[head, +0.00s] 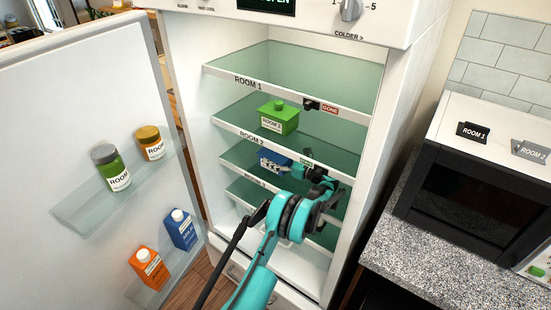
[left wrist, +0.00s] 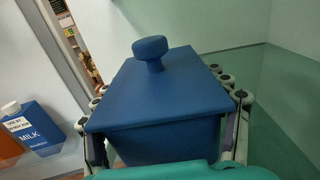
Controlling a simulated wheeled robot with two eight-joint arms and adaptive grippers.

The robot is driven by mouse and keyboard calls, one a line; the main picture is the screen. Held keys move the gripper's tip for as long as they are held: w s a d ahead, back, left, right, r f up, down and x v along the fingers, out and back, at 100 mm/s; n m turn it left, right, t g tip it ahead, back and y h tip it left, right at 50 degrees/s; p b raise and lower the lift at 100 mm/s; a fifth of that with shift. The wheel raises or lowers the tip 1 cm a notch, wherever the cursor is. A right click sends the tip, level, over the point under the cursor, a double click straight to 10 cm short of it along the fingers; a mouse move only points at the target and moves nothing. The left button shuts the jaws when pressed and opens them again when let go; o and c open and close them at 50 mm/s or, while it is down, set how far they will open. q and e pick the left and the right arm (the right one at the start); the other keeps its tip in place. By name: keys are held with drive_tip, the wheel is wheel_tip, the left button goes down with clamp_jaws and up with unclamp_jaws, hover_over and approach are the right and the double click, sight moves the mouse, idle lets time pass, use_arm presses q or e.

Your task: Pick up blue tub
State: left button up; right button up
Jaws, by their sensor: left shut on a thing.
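The blue tub (head: 270,158) sits inside the open fridge, on the shelf below the green tub. In the left wrist view the blue tub (left wrist: 165,85) fills the middle, with its lid and round knob on top. My left gripper (head: 300,170) reaches into the fridge from the front. Its fingers lie along both sides of the tub in the left wrist view (left wrist: 168,115), shut on it. The arm hides part of the shelf in the head view. I cannot tell whether the tub is lifted off the shelf. My right gripper is not in view.
A green tub (head: 278,117) stands on the shelf above. The open fridge door (head: 80,120) at left holds jars and cartons, including a blue milk carton (head: 180,229). A counter (head: 430,255) with a dark-fronted appliance (head: 470,195) stands at right.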

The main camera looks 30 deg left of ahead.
use_arm(q)
drive_tip(key=s+a+b, duration=0.1)
drive_tip(key=s+b, duration=0.1)
drive_tip(key=s, duration=1.5)
drive_tip(key=shift+s+a+r+b, duration=0.15)
drive_tip(key=shift+s+a+b, duration=0.05)
drive_tip(key=shift+s+b, duration=0.2)
drive_tip(key=o, duration=0.8)
drive_tip(key=c, duration=1)
